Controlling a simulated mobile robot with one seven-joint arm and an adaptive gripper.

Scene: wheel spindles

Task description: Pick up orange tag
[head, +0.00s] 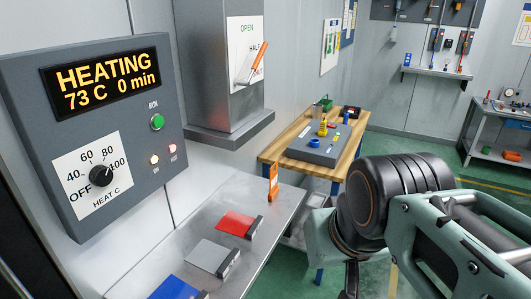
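The orange tag (273,183) stands upright at the far end of the grey metal bench, near its back right corner. It looks like a small flat orange plate with a pale mark, and nothing touches it from my side. My arm reaches in from the right. Only a dark part of my gripper (350,280) shows below the wrist at the bottom edge, to the right of and nearer than the tag. Its fingertips are not clearly seen, so I cannot tell whether it is open or shut.
The metal bench (265,205) holds red (236,223), grey (207,256) and blue (178,290) plates with dark blocks. A heater panel (120,60) reads 73 C, 0 min. A lever box (215,60) hangs above the bench. A wooden table (274,153) stands beyond.

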